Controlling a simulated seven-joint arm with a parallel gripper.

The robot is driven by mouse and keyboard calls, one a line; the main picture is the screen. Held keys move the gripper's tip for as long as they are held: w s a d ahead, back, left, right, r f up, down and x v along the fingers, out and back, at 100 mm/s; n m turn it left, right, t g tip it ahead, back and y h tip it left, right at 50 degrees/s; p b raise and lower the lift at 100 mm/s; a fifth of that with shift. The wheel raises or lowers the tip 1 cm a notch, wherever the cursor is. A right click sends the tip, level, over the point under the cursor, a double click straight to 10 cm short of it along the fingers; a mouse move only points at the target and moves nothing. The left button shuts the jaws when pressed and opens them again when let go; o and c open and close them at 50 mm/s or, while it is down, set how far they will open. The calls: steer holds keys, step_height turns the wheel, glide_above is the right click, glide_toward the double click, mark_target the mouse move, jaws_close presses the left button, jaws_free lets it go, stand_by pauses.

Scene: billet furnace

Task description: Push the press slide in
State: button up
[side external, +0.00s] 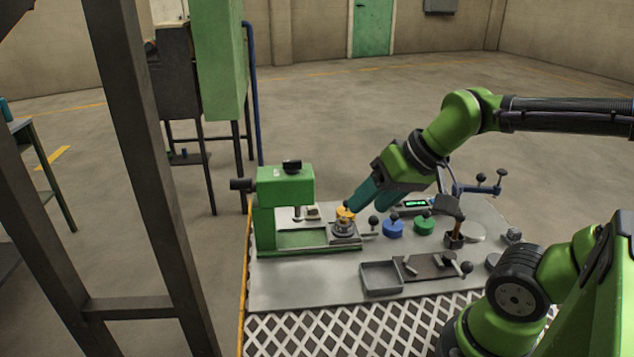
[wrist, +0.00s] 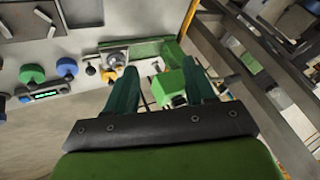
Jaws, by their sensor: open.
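The green press (side external: 285,188) stands at the left of the grey work plate. Its slide (side external: 343,236) sticks out to the right of the press, with a round grey holder and a yellow piece (side external: 345,215) on it. A black knob (side external: 373,221) is at the slide's outer end. My gripper (side external: 354,206) has teal fingers pointing down-left, close to the yellow piece; contact cannot be told. In the wrist view my gripper (wrist: 160,78) has its fingers apart with nothing between them, and the slide's round holder (wrist: 117,58) shows beyond the left finger.
Blue (side external: 393,229) and green (side external: 424,225) knobbed discs stand right of the slide. A grey tray (side external: 381,278) and a dark rack (side external: 430,265) lie in front. A hammer-like tool (side external: 455,225) stands upright at the right. Bare plate is free at the front left.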

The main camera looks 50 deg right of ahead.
steer(key=w+d+f+m+g+h, duration=0.15)
steer(key=w+d+m, duration=0.3)
steer(key=d, duration=0.65)
steer(key=m+g+y, duration=0.1)
steer(key=m+g, duration=0.1)
steer(key=g, duration=0.1)
glide_toward(375, 216)
steer(key=f, duration=0.3)
steer(key=w+f, duration=0.1)
steer(key=f, duration=0.5)
steer(key=shift+w+a+f, duration=0.1)
steer(key=shift+w+a, duration=0.2)
steer(key=shift+w, duration=0.05)
jaws_close()
